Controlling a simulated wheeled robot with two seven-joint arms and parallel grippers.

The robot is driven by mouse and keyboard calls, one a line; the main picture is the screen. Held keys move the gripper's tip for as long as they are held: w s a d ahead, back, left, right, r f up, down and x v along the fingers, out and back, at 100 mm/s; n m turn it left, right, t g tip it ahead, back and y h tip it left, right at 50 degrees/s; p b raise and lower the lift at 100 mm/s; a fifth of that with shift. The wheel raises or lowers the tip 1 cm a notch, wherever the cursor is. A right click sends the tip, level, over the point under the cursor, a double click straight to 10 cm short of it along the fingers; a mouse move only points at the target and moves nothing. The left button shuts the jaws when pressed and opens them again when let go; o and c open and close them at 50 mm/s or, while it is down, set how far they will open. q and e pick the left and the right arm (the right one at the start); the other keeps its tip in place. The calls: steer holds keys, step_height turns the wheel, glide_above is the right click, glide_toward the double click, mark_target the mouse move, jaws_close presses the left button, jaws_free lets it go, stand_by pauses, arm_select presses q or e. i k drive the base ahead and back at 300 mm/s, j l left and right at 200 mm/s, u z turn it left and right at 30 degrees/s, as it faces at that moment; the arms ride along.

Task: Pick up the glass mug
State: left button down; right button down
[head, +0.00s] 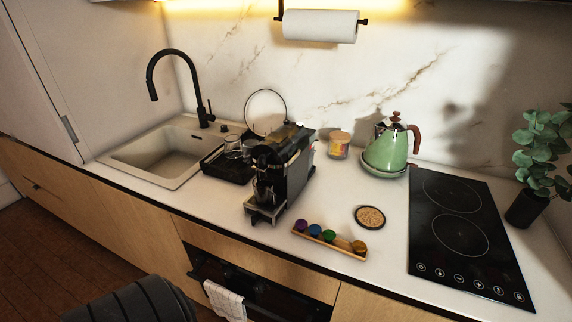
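Clear glassware, possibly including the glass mug (232,148), stands on a black tray (226,169) between the sink and the coffee machine. It is small and see-through, so I cannot make out a handle or tell for certain which piece is the mug. The coffee machine stands just to the right of the tray and partly hides it. Neither of my grippers is in view.
A black coffee machine (296,176) stands mid-counter, with a wooden capsule holder (345,247), a round coaster (370,216), a candle jar (339,144) and a green kettle (390,147) to its right. The sink (160,157) is left, the cooktop (465,235) right.

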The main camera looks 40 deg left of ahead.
mark_target(266, 197)
steer(key=u, duration=1.05)
